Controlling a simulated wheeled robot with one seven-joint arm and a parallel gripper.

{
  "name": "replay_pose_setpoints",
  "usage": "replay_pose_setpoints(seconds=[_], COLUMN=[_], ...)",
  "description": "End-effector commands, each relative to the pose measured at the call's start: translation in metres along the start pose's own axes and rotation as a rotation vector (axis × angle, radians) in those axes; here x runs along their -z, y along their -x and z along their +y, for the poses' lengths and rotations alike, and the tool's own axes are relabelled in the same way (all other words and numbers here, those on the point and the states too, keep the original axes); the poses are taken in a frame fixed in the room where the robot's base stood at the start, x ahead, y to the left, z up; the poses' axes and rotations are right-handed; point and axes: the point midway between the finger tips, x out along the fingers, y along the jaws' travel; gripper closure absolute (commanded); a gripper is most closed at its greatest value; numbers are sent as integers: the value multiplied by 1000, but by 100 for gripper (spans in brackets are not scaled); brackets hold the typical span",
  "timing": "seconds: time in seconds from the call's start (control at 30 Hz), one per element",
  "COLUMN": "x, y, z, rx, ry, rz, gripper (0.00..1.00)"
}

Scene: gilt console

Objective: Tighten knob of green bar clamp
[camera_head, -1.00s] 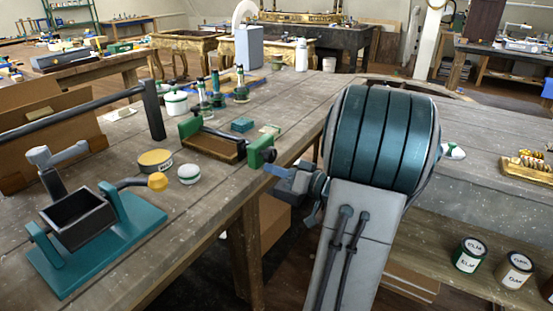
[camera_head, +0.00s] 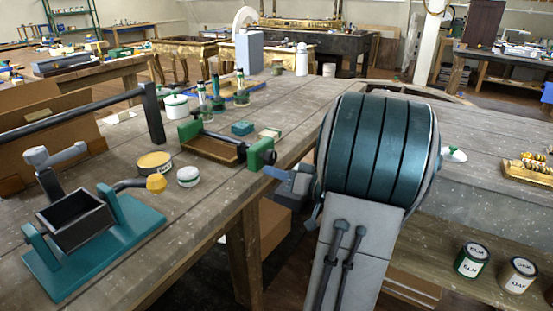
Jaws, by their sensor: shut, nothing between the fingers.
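The green bar clamp lies across the near bench, with one green jaw (camera_head: 190,132) at left and another green jaw (camera_head: 261,153) at the bench's right edge. A dark bar joins them above a brown wooden piece (camera_head: 212,148). A small dark round knob (camera_head: 270,157) shows on the outer side of the right jaw. My gripper (camera_head: 277,173) is just below and right of this knob, beside the bench edge, pointing left. Its fingers are shut with nothing between them. I cannot tell whether they touch the knob. My arm hides the gripper's back part.
A teal stand with a tilting dark box (camera_head: 77,222), a yellow-lidded tin (camera_head: 155,162) and a white jar (camera_head: 188,177) stand left of the clamp. Bottles (camera_head: 240,88) stand behind. Labelled cans (camera_head: 472,258) sit on a lower shelf at right. Open floor lies beside the bench.

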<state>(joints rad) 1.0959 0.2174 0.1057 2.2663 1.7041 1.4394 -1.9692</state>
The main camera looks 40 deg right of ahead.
Motion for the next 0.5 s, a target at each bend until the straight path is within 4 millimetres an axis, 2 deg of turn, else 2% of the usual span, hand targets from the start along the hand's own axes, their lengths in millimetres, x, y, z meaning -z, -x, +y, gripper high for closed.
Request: replay_pose_setpoints(seconds=[0.5], x=[-7], y=[1], z=[-3], rx=[0], ry=[2], rz=[1], gripper=[100])
